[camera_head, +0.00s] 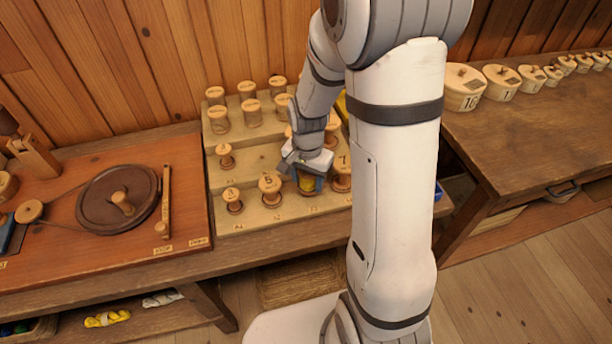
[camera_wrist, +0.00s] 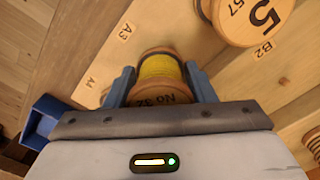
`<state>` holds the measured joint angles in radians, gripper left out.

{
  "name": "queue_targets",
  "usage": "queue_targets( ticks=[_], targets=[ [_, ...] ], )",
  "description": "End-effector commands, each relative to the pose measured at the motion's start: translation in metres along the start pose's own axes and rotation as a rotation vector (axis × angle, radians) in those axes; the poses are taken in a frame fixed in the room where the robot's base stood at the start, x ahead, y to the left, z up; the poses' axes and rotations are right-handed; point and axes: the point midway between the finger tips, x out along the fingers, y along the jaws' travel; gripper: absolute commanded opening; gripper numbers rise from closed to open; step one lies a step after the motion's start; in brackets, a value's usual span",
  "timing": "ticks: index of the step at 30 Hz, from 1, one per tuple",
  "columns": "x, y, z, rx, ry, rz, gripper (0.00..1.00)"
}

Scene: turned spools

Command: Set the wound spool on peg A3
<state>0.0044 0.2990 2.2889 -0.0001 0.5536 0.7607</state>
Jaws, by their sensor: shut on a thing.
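The wound spool (camera_head: 307,184) carries yellow thread between its wooden ends. In the wrist view the spool (camera_wrist: 160,68) shows the mark "No 32" on its near end. My gripper (camera_head: 304,176) is shut on it, one blue-grey finger (camera_wrist: 119,88) on each side. The spool is low over the front of the pale stepped board (camera_head: 245,222). The label A3 (camera_wrist: 126,30) lies just left of the spool in the wrist view. Peg A3 is not visible, and I cannot tell whether the spool is around it.
A spool marked 5 (camera_head: 270,187) stands left of my gripper, and a spool marked 7 (camera_head: 342,178) is close on its right. A spool marked 3 (camera_head: 232,200) stands farther left. Capped spools (camera_head: 250,110) fill the back step. A blue box (camera_wrist: 48,122) lies beyond the board's edge.

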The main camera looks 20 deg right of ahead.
Motion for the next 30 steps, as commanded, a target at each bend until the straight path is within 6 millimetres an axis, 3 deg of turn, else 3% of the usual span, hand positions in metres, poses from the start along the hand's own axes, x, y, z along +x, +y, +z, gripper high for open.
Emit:
queue_targets(
  ticks=[30],
  targets=[
    [0.0095, -0.0009, 0.0024, -0.003, 0.000, 0.000, 0.27]
  ],
)
